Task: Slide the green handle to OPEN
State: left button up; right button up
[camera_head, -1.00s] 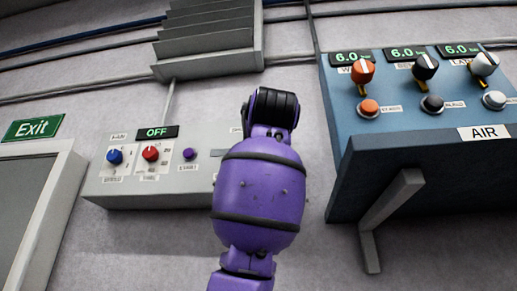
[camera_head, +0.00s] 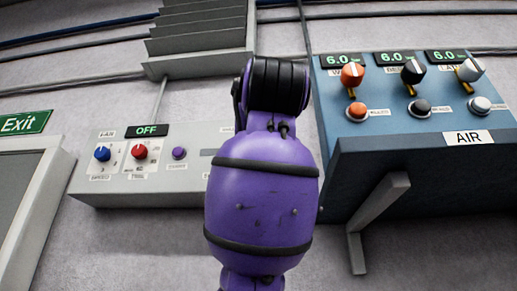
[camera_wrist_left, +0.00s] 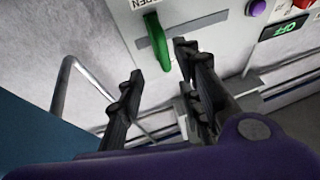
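The green handle (camera_wrist_left: 158,42) shows in the left wrist view, on the edge of a pale box, beside a label of which "PEN" can be read. My left gripper (camera_wrist_left: 160,62) is open, with one dark finger on each side of the handle's lower end in the picture. I cannot tell whether either finger touches it. In the head view a purple arm link of mine stands in front of the right part of the grey control box (camera_head: 120,187). The handle and both grippers do not show there. My right gripper is in neither view.
The grey box carries a blue knob (camera_head: 102,153), a red knob (camera_head: 139,151), a purple button (camera_head: 179,153) and an OFF display (camera_head: 147,131). A blue AIR panel (camera_head: 420,138) juts out at right on a bracket (camera_head: 378,212). A bent grey rail (camera_wrist_left: 66,78) shows in the wrist view.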

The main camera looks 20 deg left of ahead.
pick_arm(q)
jog(key=v, duration=0.2)
jog(key=shift+s+d+f, duration=0.1)
jog(key=shift+s+f, duration=0.05)
jog(key=shift+s, duration=0.05)
dwell(0.4)
